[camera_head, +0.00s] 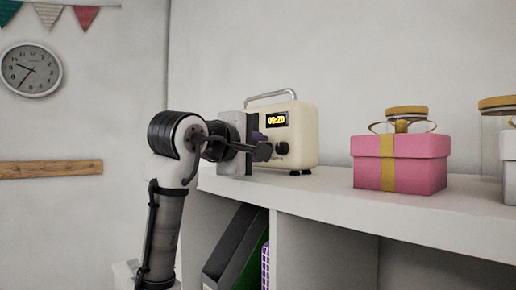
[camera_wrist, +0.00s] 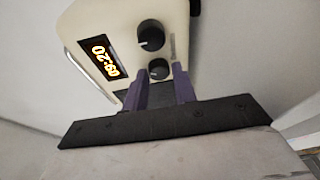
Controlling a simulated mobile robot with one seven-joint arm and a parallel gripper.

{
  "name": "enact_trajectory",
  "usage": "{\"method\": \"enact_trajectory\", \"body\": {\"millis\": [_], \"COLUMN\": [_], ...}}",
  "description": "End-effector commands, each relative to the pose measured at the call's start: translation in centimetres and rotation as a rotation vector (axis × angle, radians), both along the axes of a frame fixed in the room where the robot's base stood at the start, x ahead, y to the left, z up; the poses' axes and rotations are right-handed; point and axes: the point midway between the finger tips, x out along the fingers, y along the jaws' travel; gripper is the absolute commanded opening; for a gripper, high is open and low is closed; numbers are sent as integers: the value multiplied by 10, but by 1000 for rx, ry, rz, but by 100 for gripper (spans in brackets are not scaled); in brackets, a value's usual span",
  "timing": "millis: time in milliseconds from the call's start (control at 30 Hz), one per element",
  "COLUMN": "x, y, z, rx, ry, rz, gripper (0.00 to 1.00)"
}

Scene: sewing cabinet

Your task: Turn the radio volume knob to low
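The cream radio (camera_head: 305,135) stands on the white shelf, with a lit display reading 09:20. The wrist view shows the radio (camera_wrist: 182,22) turned sideways, with two round black knobs on its front. One knob (camera_wrist: 150,36) is clear of my fingers. My gripper (camera_head: 264,150) is in front of the radio. Its fingers (camera_wrist: 160,69) are apart, one each side of this knob's near edge. I cannot tell whether they touch it. Knob labels are unreadable.
A pink gift box (camera_head: 420,162) with a yellow ribbon stands right of the radio on the shelf (camera_head: 330,189). Binders (camera_head: 240,245) fill the compartment below. A wall is close behind.

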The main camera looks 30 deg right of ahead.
Motion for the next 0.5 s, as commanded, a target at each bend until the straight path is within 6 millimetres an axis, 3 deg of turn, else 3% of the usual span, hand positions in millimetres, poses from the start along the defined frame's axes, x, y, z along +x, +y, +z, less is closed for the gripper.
{"method": "enact_trajectory", "body": {"millis": [133, 500], "x": [0, -2], "y": [0, 6], "z": [0, 0], "rx": [-1, -4], "ry": [0, -2], "rz": [0, 1], "gripper": [46, 46]}}
